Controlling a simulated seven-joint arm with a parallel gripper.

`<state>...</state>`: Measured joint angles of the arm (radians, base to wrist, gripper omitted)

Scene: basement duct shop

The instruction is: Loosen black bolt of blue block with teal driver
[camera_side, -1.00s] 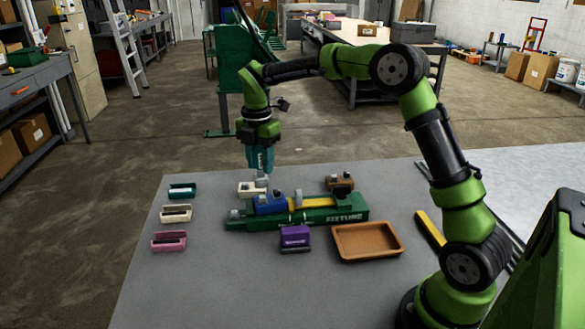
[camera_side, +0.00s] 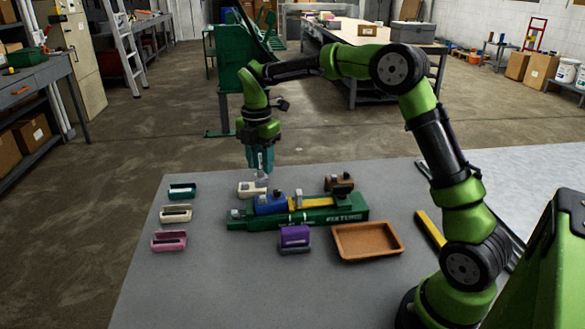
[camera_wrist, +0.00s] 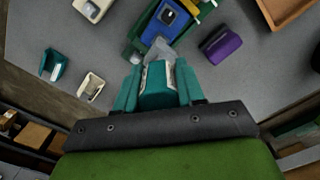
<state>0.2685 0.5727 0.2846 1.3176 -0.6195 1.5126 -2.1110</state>
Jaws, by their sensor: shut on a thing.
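My gripper (camera_side: 260,150) is shut on the teal driver, whose body (camera_wrist: 157,88) with a pale label sits between the teal fingers in the wrist view. The driver points down, with a grey tip (camera_side: 262,179) above the table near the blue block. The blue block (camera_side: 270,205) sits in the green fixture (camera_side: 345,213), toward its left end. The bolt (camera_wrist: 168,15) shows as a small dark spot on top of the blue block in the wrist view. The driver tip is apart from the bolt, off to its side.
A yellow bar (camera_side: 312,203) lies in the fixture. A purple block (camera_side: 295,237) and a brown tray (camera_side: 367,255) stand in front. A white holder (camera_side: 249,190) and a brown one (camera_side: 339,183) stand behind. Teal (camera_side: 182,191), cream (camera_side: 176,213) and pink (camera_side: 168,241) holders line the left.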

